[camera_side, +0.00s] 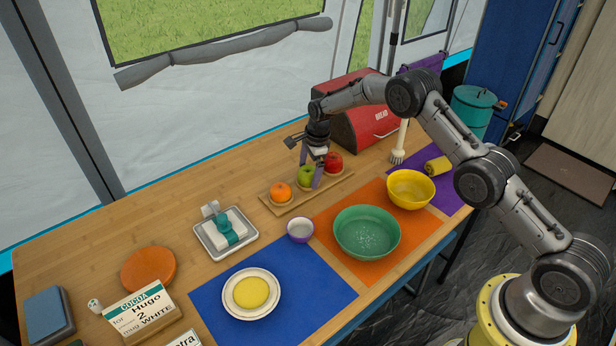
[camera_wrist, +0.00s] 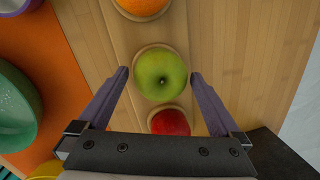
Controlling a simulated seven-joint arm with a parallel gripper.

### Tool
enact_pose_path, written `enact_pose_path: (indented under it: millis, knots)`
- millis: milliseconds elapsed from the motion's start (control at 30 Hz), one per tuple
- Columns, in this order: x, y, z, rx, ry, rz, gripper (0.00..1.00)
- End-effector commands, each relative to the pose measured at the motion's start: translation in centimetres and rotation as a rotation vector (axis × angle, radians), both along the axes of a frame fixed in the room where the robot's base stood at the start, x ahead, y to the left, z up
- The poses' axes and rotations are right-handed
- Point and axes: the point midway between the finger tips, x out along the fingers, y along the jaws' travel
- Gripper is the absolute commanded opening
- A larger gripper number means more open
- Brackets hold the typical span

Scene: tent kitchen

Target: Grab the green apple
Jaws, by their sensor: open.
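The green apple (camera_side: 306,176) sits on a wooden board (camera_side: 283,208), between an orange (camera_side: 281,193) and a red apple (camera_side: 333,163). My gripper (camera_side: 311,173) is low over the board with its fingers pointing down around the green apple. In the wrist view the green apple (camera_wrist: 161,74) lies between the two open fingertips of my gripper (camera_wrist: 160,74), with a gap on each side. Part of the green apple is hidden by a finger in the side view. The red apple (camera_wrist: 169,123) shows below it and the orange (camera_wrist: 143,5) above it in the wrist view.
A red bread box (camera_side: 357,122) stands behind the board. A green bowl (camera_side: 367,232), a yellow bowl (camera_side: 410,188) and a small purple-and-white cup (camera_side: 300,230) stand in front. A metal tray (camera_side: 226,233) with a butter-like block is to the left.

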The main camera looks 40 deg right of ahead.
Motion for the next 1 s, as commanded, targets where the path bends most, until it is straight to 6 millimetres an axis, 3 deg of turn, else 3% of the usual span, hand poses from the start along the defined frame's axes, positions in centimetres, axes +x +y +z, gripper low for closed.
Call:
enact_pose_path:
  millis: [267,700,1000]
  knots:
    - [0.1,0.04,-0.34,0.001,-0.002,-0.001,1.0]
    - [0.07,0.03,-0.33,0.0,-0.001,-0.001,0.23]
    - [0.11,0.02,-0.13,0.001,-0.002,-0.001,0.19]
